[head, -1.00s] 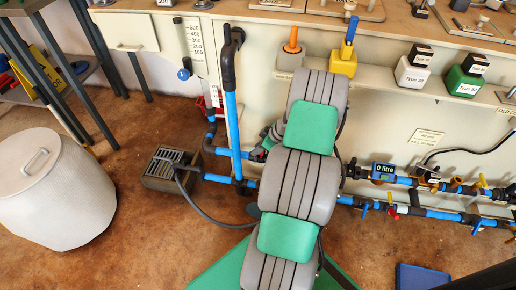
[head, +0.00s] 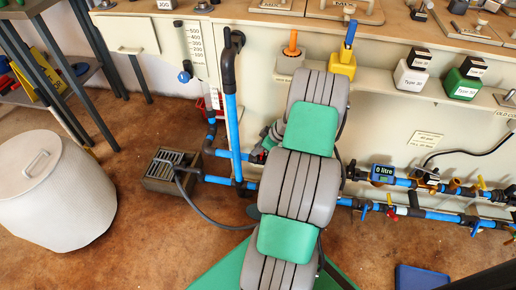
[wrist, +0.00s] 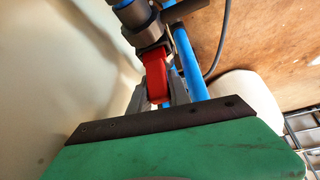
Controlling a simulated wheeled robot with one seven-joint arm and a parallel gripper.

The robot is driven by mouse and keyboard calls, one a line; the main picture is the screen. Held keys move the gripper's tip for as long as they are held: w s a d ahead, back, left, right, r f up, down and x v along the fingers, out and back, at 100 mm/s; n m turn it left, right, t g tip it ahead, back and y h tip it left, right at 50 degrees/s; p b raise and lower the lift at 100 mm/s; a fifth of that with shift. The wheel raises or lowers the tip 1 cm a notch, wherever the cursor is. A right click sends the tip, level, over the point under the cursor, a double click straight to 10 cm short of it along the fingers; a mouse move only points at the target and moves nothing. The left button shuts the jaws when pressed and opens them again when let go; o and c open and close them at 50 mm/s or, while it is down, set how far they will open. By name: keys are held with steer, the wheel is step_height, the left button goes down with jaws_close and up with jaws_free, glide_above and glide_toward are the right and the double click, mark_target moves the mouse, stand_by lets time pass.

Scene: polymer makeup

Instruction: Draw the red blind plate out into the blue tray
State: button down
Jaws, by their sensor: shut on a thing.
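The red blind plate (wrist: 156,78) shows in the wrist view, upright between my fingers, just below a dark grey pipe fitting (wrist: 150,40). My gripper (wrist: 158,92) is shut on its near part. Whether the plate's far end is still inside the fitting cannot be told. In the head view, my arm hides most of the gripper; a small red patch (head: 257,158) shows beside the blue upright pipe. The blue tray (head: 422,279) lies on the floor at the lower right of the head view, cut by the frame edge.
Blue pipes (head: 233,125) run up and along the bench front, close to my gripper. A grated drain box (head: 168,168) with a hose stands to the left, and a white lidded bin (head: 50,195) further left.

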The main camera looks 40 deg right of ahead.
steer(key=shift+r+p, duration=1.7)
steer(key=shift+r, duration=0.9)
